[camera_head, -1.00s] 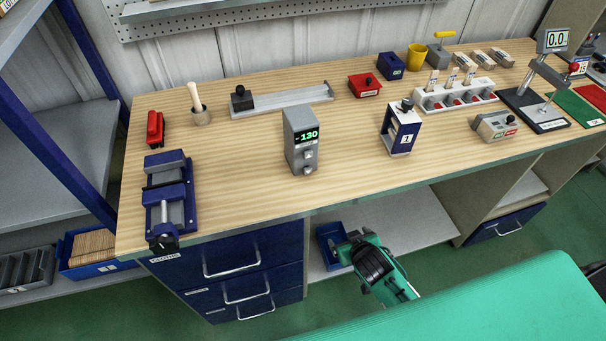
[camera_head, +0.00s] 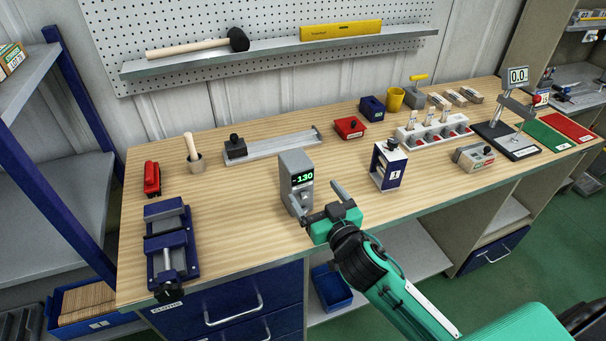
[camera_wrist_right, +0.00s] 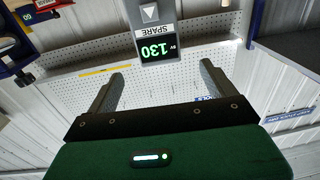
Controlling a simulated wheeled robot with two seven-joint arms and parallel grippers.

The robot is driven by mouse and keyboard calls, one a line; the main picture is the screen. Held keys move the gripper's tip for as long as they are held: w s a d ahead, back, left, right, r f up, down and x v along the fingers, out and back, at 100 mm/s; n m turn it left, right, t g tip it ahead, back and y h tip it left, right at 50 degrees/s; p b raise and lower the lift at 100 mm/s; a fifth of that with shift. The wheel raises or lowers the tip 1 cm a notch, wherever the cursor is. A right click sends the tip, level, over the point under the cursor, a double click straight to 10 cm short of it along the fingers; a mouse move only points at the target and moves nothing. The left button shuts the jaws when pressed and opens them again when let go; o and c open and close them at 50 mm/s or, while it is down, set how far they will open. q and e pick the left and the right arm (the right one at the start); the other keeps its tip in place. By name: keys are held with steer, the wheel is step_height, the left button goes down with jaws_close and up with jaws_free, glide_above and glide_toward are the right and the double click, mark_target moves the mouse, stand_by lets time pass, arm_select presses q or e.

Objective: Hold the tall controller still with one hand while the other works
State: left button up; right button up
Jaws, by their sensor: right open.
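In the right wrist view the controller (camera_wrist_right: 157,14) appears upside down with the words SPARE and SV, beyond the gap between the two open fingers (camera_wrist_right: 162,75). I see no contact between the fingers and the box. My left gripper is not in view.
A blue dispenser box (camera_head: 389,167) marked 1 stands to the right of the controller. A blue vise (camera_head: 170,245) sits at the bench's left front. A grey rail (camera_head: 275,144) lies behind. The bench (camera_head: 235,215) is clear between vise and controller.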

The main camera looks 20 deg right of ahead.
mark_target(296, 165)
arm_select(q)
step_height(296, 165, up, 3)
steer(key=p, duration=0.3)
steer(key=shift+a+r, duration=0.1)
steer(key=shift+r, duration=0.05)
arm_select(e)
steer(key=w, duration=0.8)
steer(key=w+a, duration=0.1)
steer(key=w, duration=0.3)
steer(key=c, duration=1.3)
steer(key=shift+c, duration=0.2)
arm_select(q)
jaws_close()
